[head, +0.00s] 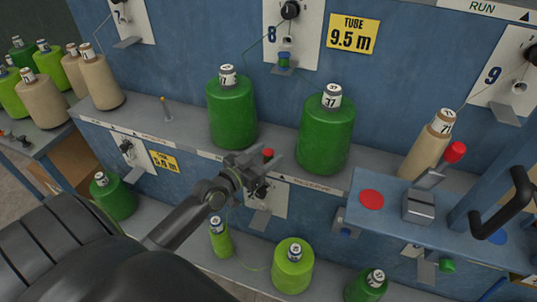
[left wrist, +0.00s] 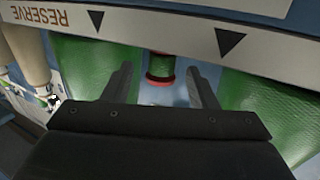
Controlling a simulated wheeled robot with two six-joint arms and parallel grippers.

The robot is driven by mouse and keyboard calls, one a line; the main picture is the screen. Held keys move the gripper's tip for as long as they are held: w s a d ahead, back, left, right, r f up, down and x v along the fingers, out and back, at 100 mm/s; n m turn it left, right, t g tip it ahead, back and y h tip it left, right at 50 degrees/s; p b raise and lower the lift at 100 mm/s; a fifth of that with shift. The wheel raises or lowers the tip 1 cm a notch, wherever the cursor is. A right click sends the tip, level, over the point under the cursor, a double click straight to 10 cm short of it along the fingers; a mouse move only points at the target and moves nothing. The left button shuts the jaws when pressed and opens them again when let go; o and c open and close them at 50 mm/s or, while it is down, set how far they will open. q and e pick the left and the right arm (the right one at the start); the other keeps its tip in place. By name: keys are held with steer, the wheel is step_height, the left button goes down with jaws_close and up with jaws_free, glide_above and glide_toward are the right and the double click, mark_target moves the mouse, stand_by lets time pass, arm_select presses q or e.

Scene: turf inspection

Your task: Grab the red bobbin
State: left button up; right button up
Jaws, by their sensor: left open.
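A small bobbin with a red flange (head: 268,153) stands on the ledge between two large green cones. In the left wrist view, the bobbin (left wrist: 160,82) shows red flanges and a dark green winding. My left gripper (head: 259,162) is open and close in front of it at the ledge. In the left wrist view the bobbin appears between the tips of my open left gripper (left wrist: 160,90), without visible contact. In the head view the gripper partly hides the bobbin. My right gripper is not in view.
Large green cones (head: 232,115) (head: 326,135) flank the bobbin closely. The ledge's front strip (left wrist: 180,35) carries lettering. A blue carriage (head: 385,205) with a metal box and black handle stands at right. Smaller cones (head: 293,268) sit on the lower shelf.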

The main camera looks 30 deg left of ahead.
arm_select(q)
steer(key=shift+w+d+f, duration=0.1)
steer(key=shift+w, duration=0.7)
steer(key=shift+c, duration=0.3)
steer(key=c, duration=1)
steer(key=shift+o, duration=0.2)
